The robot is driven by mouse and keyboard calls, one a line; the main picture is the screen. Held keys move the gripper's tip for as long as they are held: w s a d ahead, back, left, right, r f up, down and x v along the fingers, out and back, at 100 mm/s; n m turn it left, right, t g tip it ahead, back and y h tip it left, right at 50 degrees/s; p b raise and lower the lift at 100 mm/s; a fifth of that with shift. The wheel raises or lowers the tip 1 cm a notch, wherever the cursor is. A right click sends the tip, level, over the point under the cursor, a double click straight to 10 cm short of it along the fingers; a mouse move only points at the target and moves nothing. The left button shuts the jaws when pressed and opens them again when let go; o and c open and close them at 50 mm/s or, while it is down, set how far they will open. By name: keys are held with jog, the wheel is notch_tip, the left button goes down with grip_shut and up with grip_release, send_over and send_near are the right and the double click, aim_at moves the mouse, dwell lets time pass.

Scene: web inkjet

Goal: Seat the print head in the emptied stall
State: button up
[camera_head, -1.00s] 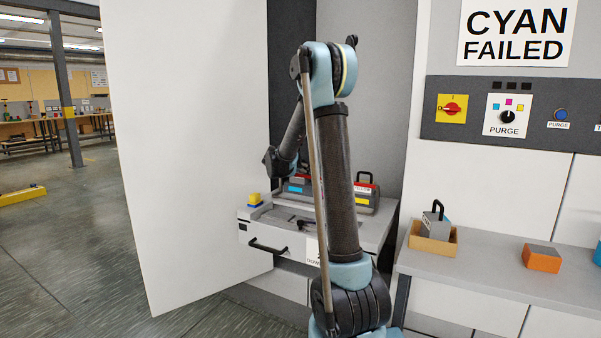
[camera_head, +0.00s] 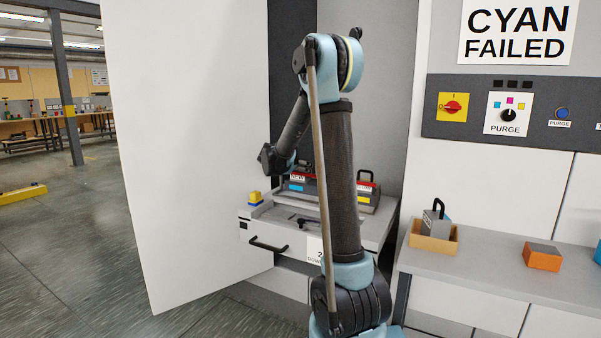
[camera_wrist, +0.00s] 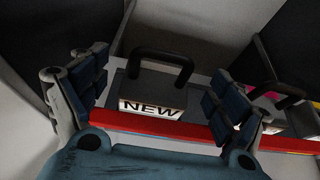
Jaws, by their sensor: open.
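The new print head (camera_wrist: 153,100) is a grey block with a black loop handle and a "NEW" label. In the wrist view it stands between the spread fingers of my gripper (camera_wrist: 159,68), which is open and appears clear of it. In the head view the same head (camera_head: 297,188), with a cyan patch, sits on the drawer-like carriage (camera_head: 262,226) beside a head with a yellow patch (camera_head: 365,199). My gripper's fingers are hidden behind my arm in the head view. The underside of the new head and its seat are hidden.
A tall white door panel (camera_head: 190,150) stands open at the left. A grey head with a black handle (camera_head: 436,222) stands in a tan box (camera_head: 432,243) on the right bench. An orange block (camera_head: 542,260) lies further right.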

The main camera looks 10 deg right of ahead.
jog(key=v, duration=0.8)
jog(key=shift+s+a, duration=0.1)
jog(key=shift+s, duration=0.05)
jog(key=s+d+f+m+g+y, duration=0.1)
jog(key=s+d+f+m+g, duration=0.15)
jog(key=s+m, duration=0.4)
jog(key=s+d+f+m+g+y, duration=0.1)
jog(key=s+d+m, duration=0.25)
jog(key=s, duration=0.65)
jog(key=s+d+f+m+g+y, duration=0.15)
jog(key=s+d+m, duration=0.25)
jog(key=s, duration=0.4)
jog(key=s+a+f+m+g+y, duration=0.1)
jog(key=s+f+m, duration=0.5)
jog(key=s, duration=0.6)
jog(key=s+a+f+m+g+y, duration=0.2)
jog(key=s+f+m, duration=0.5)
jog(key=s, duration=0.5)
jog(key=shift+a+f+m+y, duration=0.3)
jog(key=shift+a+m+y, duration=0.4)
jog(key=shift+a, duration=0.15)
jog(key=shift+s, duration=0.1)
